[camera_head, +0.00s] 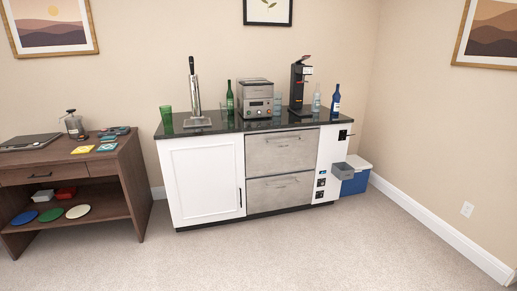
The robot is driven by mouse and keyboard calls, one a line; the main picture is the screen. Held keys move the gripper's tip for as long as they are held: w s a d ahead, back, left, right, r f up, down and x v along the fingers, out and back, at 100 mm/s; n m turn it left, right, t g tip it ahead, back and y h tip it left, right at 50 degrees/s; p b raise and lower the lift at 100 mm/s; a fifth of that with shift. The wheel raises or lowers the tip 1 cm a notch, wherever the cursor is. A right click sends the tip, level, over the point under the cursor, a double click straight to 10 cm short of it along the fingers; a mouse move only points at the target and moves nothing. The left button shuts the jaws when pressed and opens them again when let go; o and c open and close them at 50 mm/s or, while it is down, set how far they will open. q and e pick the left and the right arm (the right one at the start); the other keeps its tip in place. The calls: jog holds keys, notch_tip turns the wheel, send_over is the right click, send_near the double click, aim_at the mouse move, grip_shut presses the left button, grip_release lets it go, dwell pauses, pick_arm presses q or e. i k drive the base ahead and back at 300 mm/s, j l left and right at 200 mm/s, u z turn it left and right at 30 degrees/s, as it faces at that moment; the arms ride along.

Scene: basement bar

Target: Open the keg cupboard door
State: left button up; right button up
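The keg cupboard door (203,181) is the white panelled door at the left of the bar cabinet, below the beer tap (194,95). It looks shut, its face flush with the cabinet front. A slim dark vertical handle (241,198) sits near its right edge, low down. Neither of my grippers shows in the head view, so nothing is seen touching the door or handle.
Two steel drawers (281,168) adjoin the door on the right. Glasses, bottles and machines stand on the dark countertop (262,124). A wooden table (76,181) stands to the left, a blue cooler (356,180) to the right. The carpet (270,252) in front is clear.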

aim_at(204, 176)
jog(key=i, duration=0.65)
jog(key=i+z, duration=0.1)
jog(key=i, duration=0.6)
jog(key=i+j+z, duration=0.1)
jog(key=i, duration=0.55)
jog(key=i+j, duration=0.2)
jog(key=i, duration=0.45)
